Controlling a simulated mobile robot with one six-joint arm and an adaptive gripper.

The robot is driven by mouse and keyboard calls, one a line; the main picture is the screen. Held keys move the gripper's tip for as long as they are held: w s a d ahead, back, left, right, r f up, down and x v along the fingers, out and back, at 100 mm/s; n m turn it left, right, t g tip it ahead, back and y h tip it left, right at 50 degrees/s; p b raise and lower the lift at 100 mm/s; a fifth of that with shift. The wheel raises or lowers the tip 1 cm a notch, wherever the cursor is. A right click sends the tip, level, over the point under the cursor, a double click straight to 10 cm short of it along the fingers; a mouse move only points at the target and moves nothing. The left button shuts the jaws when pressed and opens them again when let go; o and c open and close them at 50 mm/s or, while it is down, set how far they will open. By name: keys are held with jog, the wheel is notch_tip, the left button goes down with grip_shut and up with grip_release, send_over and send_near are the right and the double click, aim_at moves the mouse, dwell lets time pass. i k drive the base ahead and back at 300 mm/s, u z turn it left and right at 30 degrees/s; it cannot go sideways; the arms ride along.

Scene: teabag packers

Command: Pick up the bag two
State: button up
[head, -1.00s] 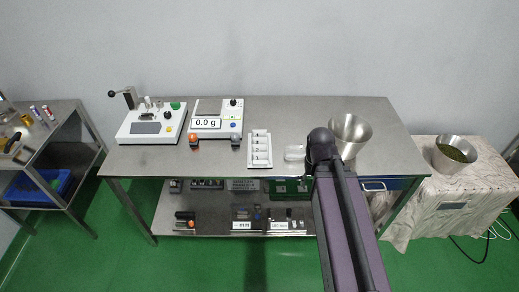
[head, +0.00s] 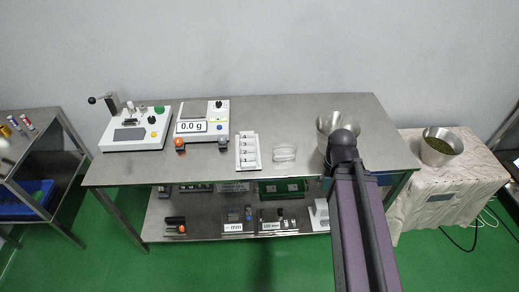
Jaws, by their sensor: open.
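A white rack (head: 248,151) with several small upright white bags stands near the middle of the steel table. Which of them is bag two cannot be read clearly at this size. My arm (head: 361,222) reaches in from the lower right, to the right of the rack. Its dark end joint is over the table's front right part, just in front of a metal bowl. My gripper's fingers are hidden behind the arm.
A clear container (head: 284,153) lies right of the rack. A metal bowl (head: 330,124) stands near my arm. A scale reading 0.0 g (head: 203,121) and a white sealing device (head: 136,132) stand left. A bowl of green leaves (head: 441,145) sits on the right-hand stand.

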aim_at(243, 149)
jog(key=z, duration=0.75)
jog(key=k, duration=1.15)
jog(key=u, duration=1)
jog(key=i, duration=0.7)
